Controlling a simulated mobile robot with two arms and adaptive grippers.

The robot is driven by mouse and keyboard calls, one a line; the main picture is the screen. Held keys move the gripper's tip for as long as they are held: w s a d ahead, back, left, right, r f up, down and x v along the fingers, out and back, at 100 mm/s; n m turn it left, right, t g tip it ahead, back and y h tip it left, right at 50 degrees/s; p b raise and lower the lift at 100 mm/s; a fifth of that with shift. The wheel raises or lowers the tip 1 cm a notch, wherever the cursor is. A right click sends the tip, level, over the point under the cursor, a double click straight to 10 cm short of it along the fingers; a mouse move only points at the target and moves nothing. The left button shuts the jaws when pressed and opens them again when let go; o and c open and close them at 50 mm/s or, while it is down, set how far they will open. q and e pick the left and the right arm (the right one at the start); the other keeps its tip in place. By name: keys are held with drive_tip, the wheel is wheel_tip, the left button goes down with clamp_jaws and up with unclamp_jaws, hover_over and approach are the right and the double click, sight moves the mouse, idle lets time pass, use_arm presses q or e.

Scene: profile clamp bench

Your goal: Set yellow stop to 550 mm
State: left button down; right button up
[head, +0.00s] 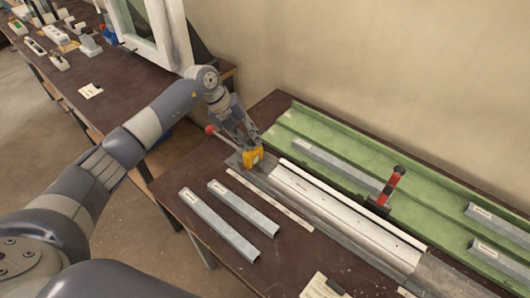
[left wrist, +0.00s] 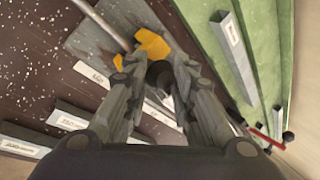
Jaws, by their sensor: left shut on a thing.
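The yellow stop (head: 252,157) sits at the left end of the clamp bench, beside the end of the light metal profile rail (head: 335,208). My left gripper (head: 250,146) comes down on it from above and is shut on it. In the left wrist view the yellow stop (left wrist: 152,46) shows just past the fingertips (left wrist: 150,65), partly hidden by them. A pale scale strip (head: 268,198) with labels runs along the front of the rail; its figures are too small to read in the head view. My right gripper is not in view.
A clamp with a red handle (head: 393,186) stands on the rail at right; another red-tipped lever (head: 210,130) is near the stop. Two grey profiles (head: 218,227) lie in front. A green tray (head: 340,158) holds more profiles behind. A second table (head: 70,75) stands at left.

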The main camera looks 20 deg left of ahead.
use_arm(q)
drive_tip(key=shift+w+a, duration=0.25)
drive_tip(key=shift+a, duration=0.4)
drive_tip(key=shift+w+a, duration=0.2)
drive_tip(key=shift+a, duration=0.4)
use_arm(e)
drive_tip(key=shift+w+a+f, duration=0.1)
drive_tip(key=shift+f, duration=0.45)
use_arm(q)
drive_tip(key=c, duration=1.3)
unclamp_jaws()
drive_tip(key=v, duration=1.2)
drive_tip(key=shift+s, duration=0.1)
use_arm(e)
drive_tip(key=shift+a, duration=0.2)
